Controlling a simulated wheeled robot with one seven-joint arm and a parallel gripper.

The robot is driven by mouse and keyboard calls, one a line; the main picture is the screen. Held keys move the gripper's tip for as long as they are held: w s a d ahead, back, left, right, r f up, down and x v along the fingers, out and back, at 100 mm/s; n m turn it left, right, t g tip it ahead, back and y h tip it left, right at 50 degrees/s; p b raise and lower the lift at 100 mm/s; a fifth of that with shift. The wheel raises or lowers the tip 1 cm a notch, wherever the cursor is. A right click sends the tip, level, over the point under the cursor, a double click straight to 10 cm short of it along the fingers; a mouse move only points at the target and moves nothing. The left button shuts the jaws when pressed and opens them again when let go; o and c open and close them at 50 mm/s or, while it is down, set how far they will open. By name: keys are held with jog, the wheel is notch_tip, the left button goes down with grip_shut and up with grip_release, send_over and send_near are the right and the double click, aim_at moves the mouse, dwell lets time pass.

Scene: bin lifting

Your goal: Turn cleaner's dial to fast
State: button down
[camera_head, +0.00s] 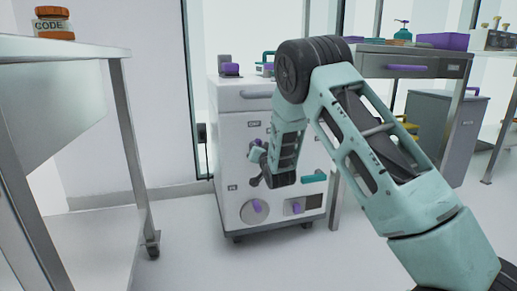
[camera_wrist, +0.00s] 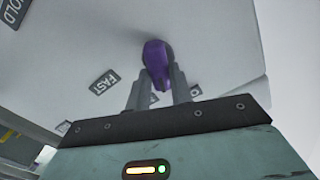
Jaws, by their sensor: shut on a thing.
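The cleaner (camera_head: 229,150) is a white wheeled cabinet with small dark labels on its front. In the wrist view its purple dial (camera_wrist: 157,55) sits between the two fingers of my gripper (camera_wrist: 160,85), which is shut on it. The FAST label (camera_wrist: 104,82) is left of the dial and the left finger. Another label (camera_wrist: 195,118) is partly hidden behind the right finger. In the head view my gripper (camera_head: 259,165) is at the upper front of the cleaner, and the gripped dial cannot be made out clearly there.
Lower on the cleaner are a round plate with a purple handle (camera_head: 256,207) and a second purple knob (camera_head: 296,208). A COLD label (camera_wrist: 14,12) shows at the wrist view's corner. A metal table (camera_head: 60,48) stands left and a drawer desk (camera_head: 430,67) right. Open floor lies between.

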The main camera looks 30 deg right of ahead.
jog(key=shift+s+d+f+m+p, duration=0.1)
jog(key=shift+f+m+p, duration=0.2)
jog(key=shift+m, duration=2.25)
jog(key=shift+d+f+m+p, duration=0.1)
jog(key=shift+m+p, duration=0.35)
jog(key=shift+m, duration=2.15)
jog(key=shift+s+d+f+m+p, duration=0.1)
jog(key=shift+f+m+p, duration=0.2)
jog(key=shift+m, duration=2.25)
jog(key=shift+r, duration=0.1)
jog(key=c, duration=1.2)
grip_release()
jog(key=shift+c, duration=0.2)
